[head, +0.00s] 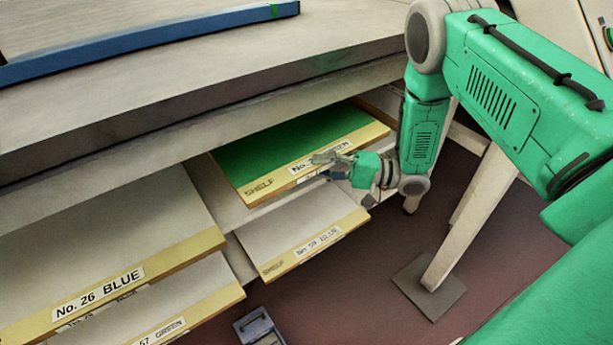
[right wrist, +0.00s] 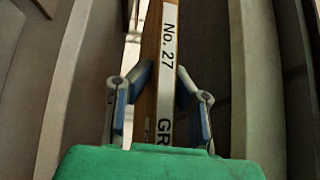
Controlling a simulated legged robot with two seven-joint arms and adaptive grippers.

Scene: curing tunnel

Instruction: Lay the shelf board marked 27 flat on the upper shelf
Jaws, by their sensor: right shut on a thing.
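The shelf board marked 27 (head: 275,148) has a green top and a yellow front edge. It lies nearly level in the upper right bay, front edge towards me. Its label is partly covered by my right gripper (head: 330,168) in the head view. The right wrist view shows "No. 27" on the board (right wrist: 168,50), with the right gripper's fingers (right wrist: 162,85) on both sides of its edge. A strip of the upper shelf (head: 207,192) shows left of the board. I cannot tell whether the board's underside touches it. My left gripper is out of view.
A board marked 59 BLUE (head: 305,232) lies below. Boards marked 26 BLUE (head: 110,245) and 57 GREEN (head: 190,305) fill the left bay. A thick top slab (head: 200,75) overhangs. A slanted leg (head: 470,215) stands right of my gripper.

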